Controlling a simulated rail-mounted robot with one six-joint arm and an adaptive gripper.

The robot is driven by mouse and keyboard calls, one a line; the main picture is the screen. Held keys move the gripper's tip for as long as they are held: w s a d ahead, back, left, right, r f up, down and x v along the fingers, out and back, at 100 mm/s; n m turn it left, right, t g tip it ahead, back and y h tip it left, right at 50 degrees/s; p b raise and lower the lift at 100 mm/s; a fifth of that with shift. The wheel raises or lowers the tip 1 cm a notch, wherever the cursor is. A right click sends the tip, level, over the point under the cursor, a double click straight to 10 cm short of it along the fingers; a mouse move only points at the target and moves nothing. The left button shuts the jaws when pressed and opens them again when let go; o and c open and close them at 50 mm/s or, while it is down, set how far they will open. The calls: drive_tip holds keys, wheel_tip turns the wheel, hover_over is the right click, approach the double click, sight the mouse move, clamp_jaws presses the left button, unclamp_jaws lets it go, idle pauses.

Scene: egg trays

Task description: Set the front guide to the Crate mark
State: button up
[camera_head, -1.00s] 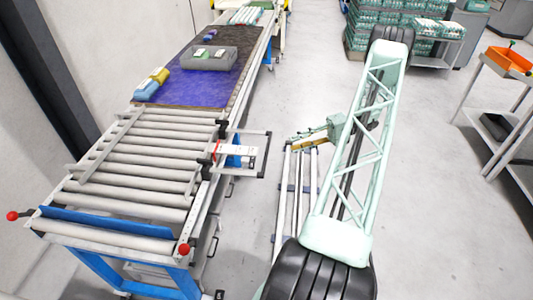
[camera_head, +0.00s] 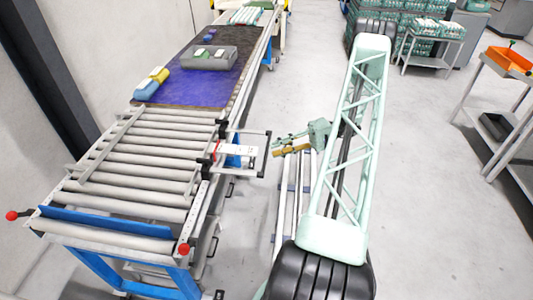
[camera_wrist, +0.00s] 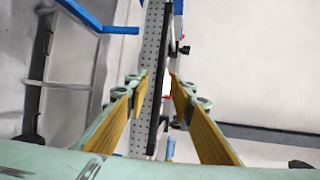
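A guide assembly sits on the right side of the roller conveyor, with a black-ended frame (camera_head: 268,143) sticking out into the aisle. A white scale plate (camera_head: 236,150) with a red pointer (camera_head: 215,151) lies on it; the marks are too small to read, so I cannot tell which is Crate. My gripper (camera_head: 277,146) is just right of this frame, apparently apart from it. In the wrist view my gripper (camera_wrist: 158,78) is open and empty, its yellow-padded fingers spread. A perforated grey metal strip (camera_wrist: 151,75) shows beyond and between the fingertips.
Bare rollers (camera_head: 150,158) fill the conveyor's near end, with a long rail (camera_head: 108,145) on their left. Farther back, a grey tray (camera_head: 210,62) and yellow and blue packs (camera_head: 150,84) lie on the purple belt. An orange bin (camera_head: 508,62) stands far right.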

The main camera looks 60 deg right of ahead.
sight(266, 151)
drive_tip(key=shift+x, duration=2.5)
drive_tip(key=shift+c, duration=0.5)
clamp_jaws()
